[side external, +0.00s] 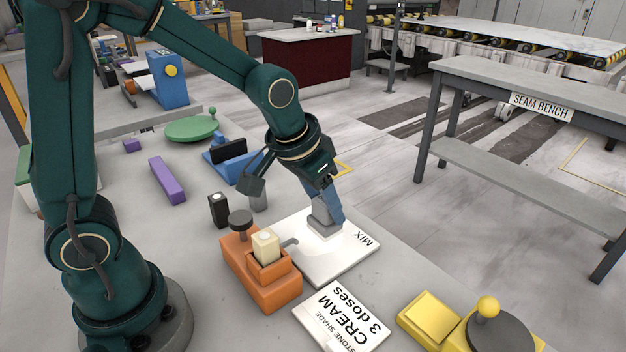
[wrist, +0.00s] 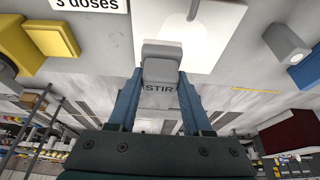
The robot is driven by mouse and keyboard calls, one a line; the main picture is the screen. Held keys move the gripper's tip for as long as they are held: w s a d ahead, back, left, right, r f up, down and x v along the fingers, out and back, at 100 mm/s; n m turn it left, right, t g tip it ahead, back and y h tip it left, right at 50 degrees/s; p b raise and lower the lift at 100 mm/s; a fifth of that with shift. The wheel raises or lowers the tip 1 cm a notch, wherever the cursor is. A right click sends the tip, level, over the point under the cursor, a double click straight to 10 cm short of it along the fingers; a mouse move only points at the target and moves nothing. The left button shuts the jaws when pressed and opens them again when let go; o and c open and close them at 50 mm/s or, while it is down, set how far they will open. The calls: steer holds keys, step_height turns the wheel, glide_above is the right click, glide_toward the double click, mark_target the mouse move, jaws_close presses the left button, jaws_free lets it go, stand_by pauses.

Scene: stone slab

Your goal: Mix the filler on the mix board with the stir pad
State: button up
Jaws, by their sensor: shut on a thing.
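My gripper (side external: 328,212) is shut on the grey stir pad (side external: 321,211), and its blue fingers grip the pad from both sides. In the wrist view the pad (wrist: 161,72), marked STIR, sits between the fingers. The pad stands over the white mix board (side external: 345,262), marked MIX, at its far part; its base appears at the board surface, though exact contact is hard to tell. A small grey streak (side external: 290,243), perhaps filler, shows near the board's left edge, and a dark curved mark (wrist: 193,10) shows in the wrist view.
An orange holder (side external: 262,283) with a cream block (side external: 265,245) stands close left of the board. A CREAM 3 doses card (side external: 341,318) lies in front. A yellow station (side external: 432,312) is at front right. A black block (side external: 218,210) and purple bar (side external: 167,180) lie left.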

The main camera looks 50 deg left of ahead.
steer(key=shift+r, duration=0.3)
steer(key=shift+r, duration=1.4)
